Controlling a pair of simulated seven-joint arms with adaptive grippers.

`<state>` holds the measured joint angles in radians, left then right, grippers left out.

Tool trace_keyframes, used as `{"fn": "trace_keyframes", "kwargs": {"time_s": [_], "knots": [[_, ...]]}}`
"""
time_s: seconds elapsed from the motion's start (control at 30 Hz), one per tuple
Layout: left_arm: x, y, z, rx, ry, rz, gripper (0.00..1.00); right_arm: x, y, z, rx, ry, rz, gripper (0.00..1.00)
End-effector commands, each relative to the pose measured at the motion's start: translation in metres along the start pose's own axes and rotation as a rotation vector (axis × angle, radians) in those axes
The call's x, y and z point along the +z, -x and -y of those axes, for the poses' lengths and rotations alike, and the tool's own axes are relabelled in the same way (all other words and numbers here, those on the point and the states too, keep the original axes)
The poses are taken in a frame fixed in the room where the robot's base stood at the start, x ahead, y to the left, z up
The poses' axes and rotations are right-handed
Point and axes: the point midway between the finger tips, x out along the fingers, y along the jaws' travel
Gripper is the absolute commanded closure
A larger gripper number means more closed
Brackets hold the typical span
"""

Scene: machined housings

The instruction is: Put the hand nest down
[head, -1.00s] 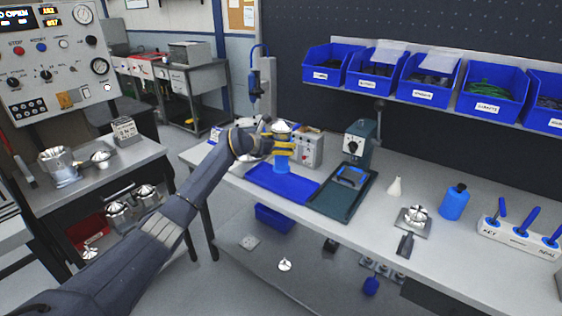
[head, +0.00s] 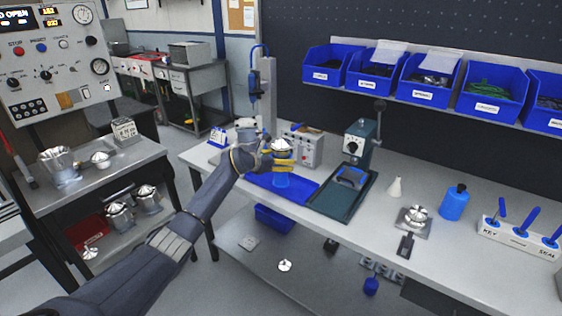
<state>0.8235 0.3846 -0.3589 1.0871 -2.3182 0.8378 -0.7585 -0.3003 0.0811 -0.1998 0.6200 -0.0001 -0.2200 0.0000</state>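My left gripper (head: 278,163) comes in from the left, its yellow fingers closed around a blue cup-shaped holder, which I take to be the hand nest (head: 281,180). A shiny silver part (head: 281,147) sits in its top, above the fingers. The nest is upright over the blue mat (head: 305,192) on the bench. Its lower end is at or just above the mat; I cannot tell whether it touches. The fingers and wrist hide the nest's middle. My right gripper is not in view.
A grey control box (head: 305,150) stands close behind the nest. A dark green tray (head: 331,205) with a lever press (head: 362,140) is to the right. Farther right are a silver part on a plate (head: 413,221) and a blue bottle (head: 454,203). The mat's right part is clear.

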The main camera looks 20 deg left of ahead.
Motion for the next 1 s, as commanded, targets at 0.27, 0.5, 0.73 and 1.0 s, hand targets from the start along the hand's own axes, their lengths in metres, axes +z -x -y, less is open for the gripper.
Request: {"fn": "trace_keyframes", "kwargs": {"time_s": [0.27, 0.5, 0.73, 1.0], "knots": [[0.0, -0.001, 0.0, 0.0, 0.0, 0.003, 0.63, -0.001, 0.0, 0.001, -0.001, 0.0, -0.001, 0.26], [-0.003, -0.001, 0.0, -0.001, 0.001, 0.0, 0.03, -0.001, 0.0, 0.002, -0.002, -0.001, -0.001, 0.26], [-0.003, -0.001, 0.0, 0.0, 0.001, 0.0, 0.02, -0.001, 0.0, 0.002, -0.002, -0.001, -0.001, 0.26], [0.0, 0.009, -0.001, 0.002, -0.002, 0.0, 0.02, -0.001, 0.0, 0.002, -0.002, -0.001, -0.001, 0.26]]}}
